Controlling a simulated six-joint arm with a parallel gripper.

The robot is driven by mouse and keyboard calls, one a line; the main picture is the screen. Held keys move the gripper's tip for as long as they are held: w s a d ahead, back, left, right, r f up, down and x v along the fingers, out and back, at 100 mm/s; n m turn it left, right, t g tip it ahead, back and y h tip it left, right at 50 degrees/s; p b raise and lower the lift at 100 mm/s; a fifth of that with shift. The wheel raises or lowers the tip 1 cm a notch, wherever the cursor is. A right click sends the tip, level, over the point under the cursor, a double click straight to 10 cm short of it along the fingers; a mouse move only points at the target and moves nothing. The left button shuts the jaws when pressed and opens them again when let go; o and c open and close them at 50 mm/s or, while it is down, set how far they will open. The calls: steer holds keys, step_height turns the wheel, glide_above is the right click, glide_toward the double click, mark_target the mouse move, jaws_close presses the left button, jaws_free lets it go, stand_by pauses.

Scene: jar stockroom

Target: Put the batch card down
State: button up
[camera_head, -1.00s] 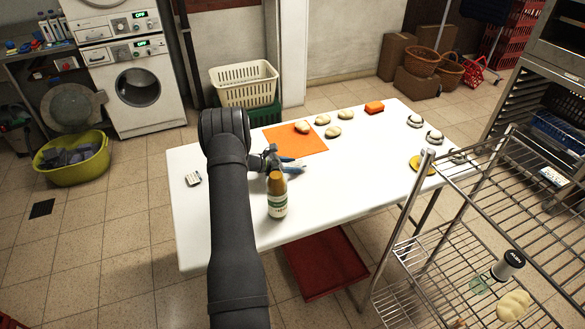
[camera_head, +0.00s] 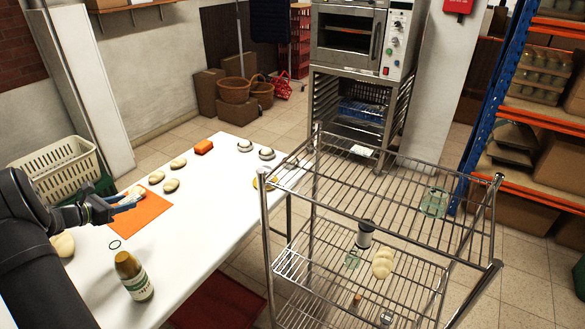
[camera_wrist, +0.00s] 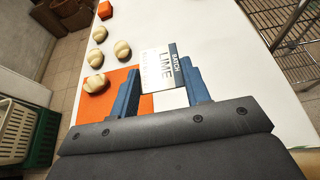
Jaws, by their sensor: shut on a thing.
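My gripper (camera_head: 118,204) is shut on the batch card (camera_wrist: 158,66), a pale card with a blue-grey end reading "LIME" and "BATCH". In the wrist view the card sits between my two blue fingers (camera_wrist: 160,80). In the head view only a small white part of the card (camera_head: 130,198) shows beyond the fingers. They are in front of the left part of an orange mat (camera_head: 148,216) on the white table (camera_head: 200,215). I cannot tell whether the card touches the mat.
A bottle with a green and white label (camera_head: 133,277) stands near the table's front. Several pale rolls (camera_head: 171,185) lie around the mat, and an orange block (camera_head: 203,147) lies farther back. A wire rack (camera_head: 385,195) stands right of the table. The table's middle is clear.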

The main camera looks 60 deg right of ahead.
step_height(320, 180, up, 28)
steer(key=s+d+m+g, duration=0.1)
steer(key=s+d, duration=0.7)
steer(key=d, duration=0.3)
steer(key=s+d+m+g, duration=0.1)
steer(key=s+d+g, duration=0.1)
steer(key=s+d, duration=0.65)
steer(key=s+d+m+g+y, duration=0.1)
steer(key=s+d, duration=0.7)
steer(key=s, duration=0.2)
steer(key=s+d+m+g, duration=0.1)
steer(key=s+d+m, duration=0.1)
steer(key=s+d, duration=0.75)
steer(key=s+d+m+g+y, duration=0.1)
steer(key=s+d+m+g, duration=0.2)
steer(key=s, duration=2.4)
steer(key=s+a+m+g+y, duration=0.1)
steer(key=s+a+y, duration=0.15)
steer(key=s, duration=1.95)
glide_above(421, 183)
steer(key=shift+h, duration=0.25)
steer(key=f, duration=1.1)
steer(key=shift+s+a+f, duration=0.1)
steer(key=shift+s+a, duration=0.1)
steer(key=shift+s, duration=0.1)
steer(key=shift+w+d+f+g, duration=0.3)
steer(key=shift+w+f, duration=0.05)
steer(key=shift+w, duration=0.05)
steer(key=shift+f, duration=1.9)
